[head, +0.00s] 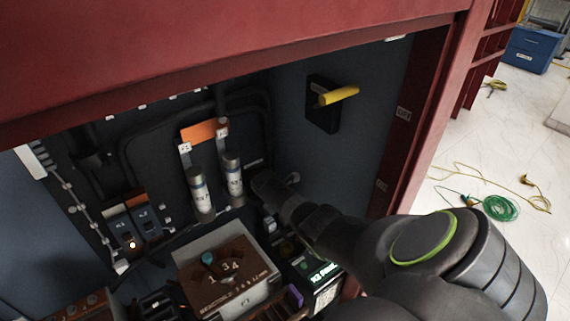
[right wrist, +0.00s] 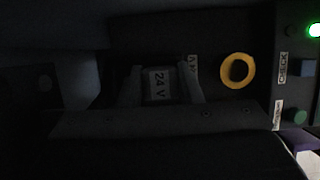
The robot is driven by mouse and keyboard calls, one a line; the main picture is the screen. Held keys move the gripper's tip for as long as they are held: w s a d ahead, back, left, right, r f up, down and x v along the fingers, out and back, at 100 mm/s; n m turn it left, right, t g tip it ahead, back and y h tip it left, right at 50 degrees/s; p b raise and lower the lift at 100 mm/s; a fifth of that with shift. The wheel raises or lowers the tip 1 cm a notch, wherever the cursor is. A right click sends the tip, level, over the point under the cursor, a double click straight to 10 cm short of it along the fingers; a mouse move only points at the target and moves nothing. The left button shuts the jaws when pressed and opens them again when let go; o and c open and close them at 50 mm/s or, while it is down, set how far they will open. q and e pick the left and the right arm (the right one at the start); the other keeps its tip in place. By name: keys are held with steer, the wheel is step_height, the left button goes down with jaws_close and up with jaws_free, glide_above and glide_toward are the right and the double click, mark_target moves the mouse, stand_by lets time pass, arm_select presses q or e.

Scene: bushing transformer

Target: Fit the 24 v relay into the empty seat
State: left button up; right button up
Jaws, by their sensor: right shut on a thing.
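The relay (right wrist: 158,86), a dark block with a white "24 V" label, shows in the right wrist view. My right gripper (right wrist: 160,88) is shut on it, with one finger on each side. Behind the relay is a dark panel with a small white label, partly covered by a finger. The empty seat cannot be made out; the relay and the fingers cover what lies behind them. In the head view my right arm reaches into the cabinet from the right, and its dark end is hard to tell from the background. My left gripper is not in view.
A yellow ring (right wrist: 238,70) is right of the relay, then a panel with a lit green lamp (right wrist: 314,30). Head view: two grey cylinders (head: 201,192) (head: 232,178), a brown-topped selector box (head: 228,270), a yellow handle (head: 338,95) and the red cabinet frame (head: 250,38).

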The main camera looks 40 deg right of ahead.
steer(key=shift+r, duration=0.1)
steer(key=o, duration=0.5)
steer(key=shift+f, duration=0.2)
steer(key=o, duration=0.5)
steer(key=shift+r, duration=0.4)
steer(key=p+v, duration=0.1)
steer(key=v, duration=1)
steer(key=shift+a+r, duration=0.1)
steer(key=shift+r, duration=0.15)
